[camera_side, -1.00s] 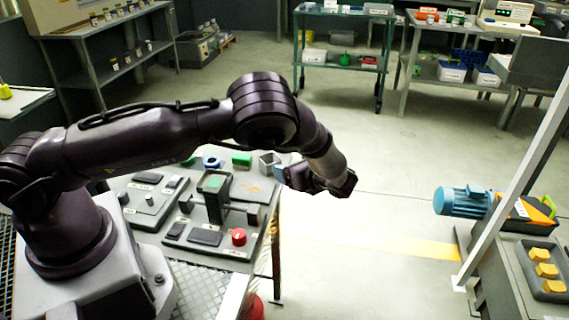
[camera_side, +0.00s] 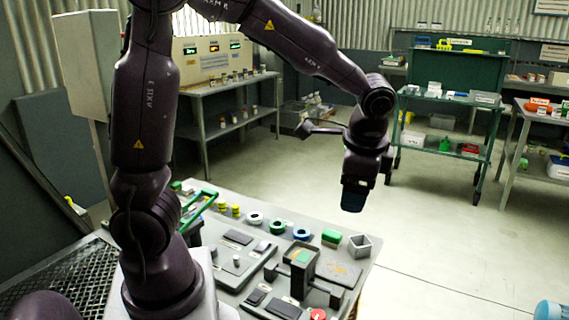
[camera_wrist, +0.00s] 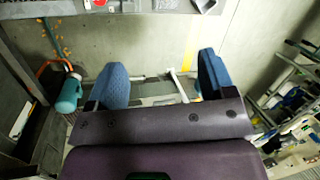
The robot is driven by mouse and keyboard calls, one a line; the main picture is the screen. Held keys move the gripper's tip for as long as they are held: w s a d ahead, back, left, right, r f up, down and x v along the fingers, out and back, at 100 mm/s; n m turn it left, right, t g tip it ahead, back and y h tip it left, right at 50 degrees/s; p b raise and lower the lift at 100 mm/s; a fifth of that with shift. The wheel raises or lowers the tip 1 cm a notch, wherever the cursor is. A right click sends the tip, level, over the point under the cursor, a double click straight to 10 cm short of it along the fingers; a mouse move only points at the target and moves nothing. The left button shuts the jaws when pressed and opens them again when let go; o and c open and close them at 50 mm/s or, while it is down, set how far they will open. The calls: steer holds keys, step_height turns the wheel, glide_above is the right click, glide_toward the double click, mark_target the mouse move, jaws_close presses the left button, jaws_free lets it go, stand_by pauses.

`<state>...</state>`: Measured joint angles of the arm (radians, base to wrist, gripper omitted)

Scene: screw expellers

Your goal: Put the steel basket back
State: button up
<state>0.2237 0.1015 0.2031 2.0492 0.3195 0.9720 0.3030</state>
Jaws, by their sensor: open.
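My gripper (camera_side: 354,198) hangs in the air in the side view, fingers pointing down, above and beyond the far right corner of the workbench. In the wrist view its two blue fingers (camera_wrist: 162,82) are wide apart with nothing between them. I cannot pick out a steel basket for certain. A small grey open square box (camera_side: 360,246) stands at the bench's far right corner, below my gripper and clear of it. A green handle-like frame (camera_side: 197,211) rises at the bench's left side, partly hidden by my arm.
The workbench (camera_side: 352,289) holds fixtures, green and blue rings, a green block (camera_side: 331,237) and a red knob (camera_side: 318,314). A green trolley (camera_side: 447,100) and shelves stand behind. A blue-green motor (camera_wrist: 70,92) shows in the wrist view. Open floor lies right of the bench.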

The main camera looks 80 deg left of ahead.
steer(key=s+d+r+n+t+h, duration=0.1)
steer(key=s+d+r+n+t, duration=0.1)
steer(key=s, duration=0.4)
steer(key=s+d+r+n+t+h, duration=0.1)
steer(key=s+r+n+t+h, duration=0.1)
steer(key=s+r, duration=0.3)
steer(key=s+n+t, duration=0.1)
steer(key=s, duration=0.1)
steer(key=shift+s+d+n, duration=0.3)
steer(key=shift+d+n, duration=0.05)
steer(key=shift+n, duration=0.05)
